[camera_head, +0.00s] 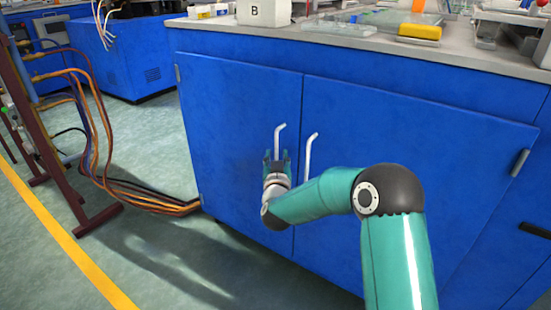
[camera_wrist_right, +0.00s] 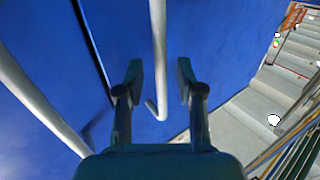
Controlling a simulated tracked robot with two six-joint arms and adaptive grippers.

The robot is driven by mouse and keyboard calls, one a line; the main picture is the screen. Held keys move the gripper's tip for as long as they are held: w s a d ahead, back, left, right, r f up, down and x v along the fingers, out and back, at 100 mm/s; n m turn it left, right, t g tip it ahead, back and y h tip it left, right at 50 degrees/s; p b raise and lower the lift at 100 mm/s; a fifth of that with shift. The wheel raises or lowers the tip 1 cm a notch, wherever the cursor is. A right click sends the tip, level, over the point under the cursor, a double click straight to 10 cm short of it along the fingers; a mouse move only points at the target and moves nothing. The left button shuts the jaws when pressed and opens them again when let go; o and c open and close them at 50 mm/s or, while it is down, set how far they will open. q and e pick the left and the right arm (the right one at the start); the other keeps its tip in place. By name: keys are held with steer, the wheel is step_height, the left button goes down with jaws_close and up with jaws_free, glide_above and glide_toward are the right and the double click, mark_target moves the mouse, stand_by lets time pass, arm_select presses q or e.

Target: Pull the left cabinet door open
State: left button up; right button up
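The left cabinet door (camera_head: 235,125) is blue and sits flush in the cabinet front, closed. Its handle (camera_head: 279,136) is a pale, bent vertical bar near the door's right edge. My right gripper (camera_head: 278,158) is at the lower part of this handle, with its fingers pointing up. In the right wrist view, my right gripper (camera_wrist_right: 160,80) is open, and the left door's handle (camera_wrist_right: 159,50) passes between the two fingers with a gap on each side. The handle's lower part is hidden by the gripper in the head view. My left gripper is not in view.
The right door (camera_head: 400,150) is closed, and its handle (camera_head: 310,150) stands close to my right gripper. Hoses (camera_head: 95,150) and a dark red stand (camera_head: 60,190) are on the left. The green floor (camera_head: 180,240) before the left door is clear. Labware covers the countertop (camera_head: 385,46).

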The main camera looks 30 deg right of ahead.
steer(key=shift+w+d, duration=0.35)
steer(key=shift+w, duration=0.2)
jaws_close()
